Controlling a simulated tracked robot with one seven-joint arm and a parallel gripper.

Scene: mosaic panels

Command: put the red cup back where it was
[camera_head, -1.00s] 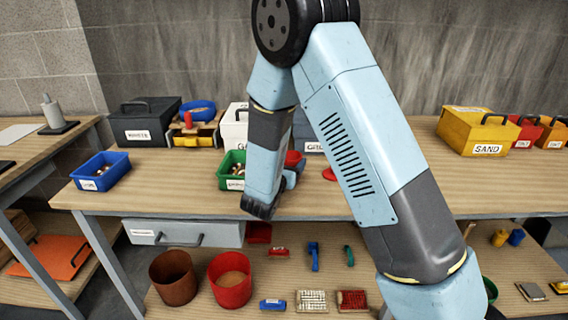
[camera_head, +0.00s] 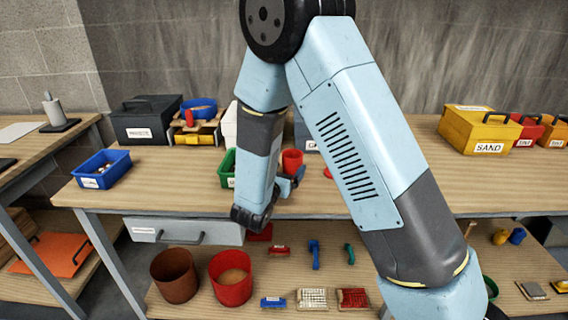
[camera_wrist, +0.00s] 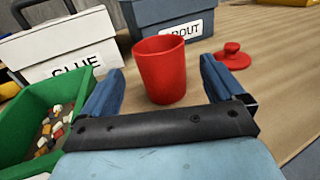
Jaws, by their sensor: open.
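The red cup (camera_wrist: 162,72) stands upright on the wooden bench, in the wrist view between and just beyond the open fingers of my gripper (camera_wrist: 158,95). A gap shows on both sides of it, so I see no finger touching it. In the head view the red cup (camera_head: 292,161) stands behind my arm, partly hidden. My gripper (camera_head: 292,182) is mostly hidden by my own arm there; only a bit of blue finger shows.
A green bin of small tiles (camera_wrist: 42,122) is close on the left. A white GLUE box (camera_wrist: 62,47) and a dark grey GROUT box (camera_wrist: 172,18) stand behind the cup. A small red knobbed object (camera_wrist: 233,57) lies to the right. Bare bench lies further right.

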